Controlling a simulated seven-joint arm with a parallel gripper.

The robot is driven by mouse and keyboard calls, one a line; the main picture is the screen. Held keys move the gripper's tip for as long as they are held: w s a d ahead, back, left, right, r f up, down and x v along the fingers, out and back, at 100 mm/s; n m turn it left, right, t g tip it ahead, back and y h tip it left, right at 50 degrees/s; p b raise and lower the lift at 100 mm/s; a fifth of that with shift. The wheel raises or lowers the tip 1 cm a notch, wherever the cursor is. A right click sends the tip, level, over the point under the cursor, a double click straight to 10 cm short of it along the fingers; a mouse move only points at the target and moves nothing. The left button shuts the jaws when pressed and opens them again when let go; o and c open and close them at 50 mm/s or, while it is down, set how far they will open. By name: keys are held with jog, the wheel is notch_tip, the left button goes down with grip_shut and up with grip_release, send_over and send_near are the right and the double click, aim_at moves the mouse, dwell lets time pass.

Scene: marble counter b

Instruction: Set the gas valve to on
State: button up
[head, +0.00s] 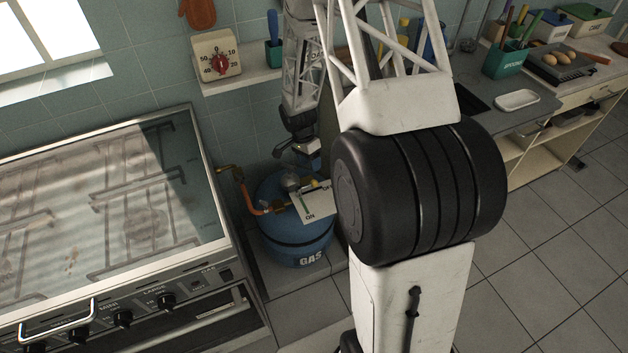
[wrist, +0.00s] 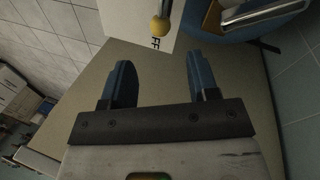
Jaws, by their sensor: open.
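A blue gas cylinder (head: 295,240), marked GAS, stands on the floor right of the stove. The valve lever has a yellow ball end (head: 314,184). In the wrist view, the yellow ball (wrist: 160,26) lies beside the card's lettering, partly readable as "FF". My gripper (wrist: 161,75) is open and empty, its two blue fingers apart, with the ball ahead of the gap and not between them. In the head view, my gripper (head: 298,150) hangs just above and behind the valve.
The gas stove (head: 100,220) stands close on the left. An orange hose (head: 246,192) runs from a wall pipe to the cylinder. A shelf with a red-dial timer (head: 217,58) is above. My arm hides part of the cylinder's right side. Open tiled floor lies right.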

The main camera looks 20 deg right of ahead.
jog(key=shift+f, duration=0.3)
jog(key=shift+x, duration=3.75)
jog(key=shift+c, duration=0.4)
grip_shut()
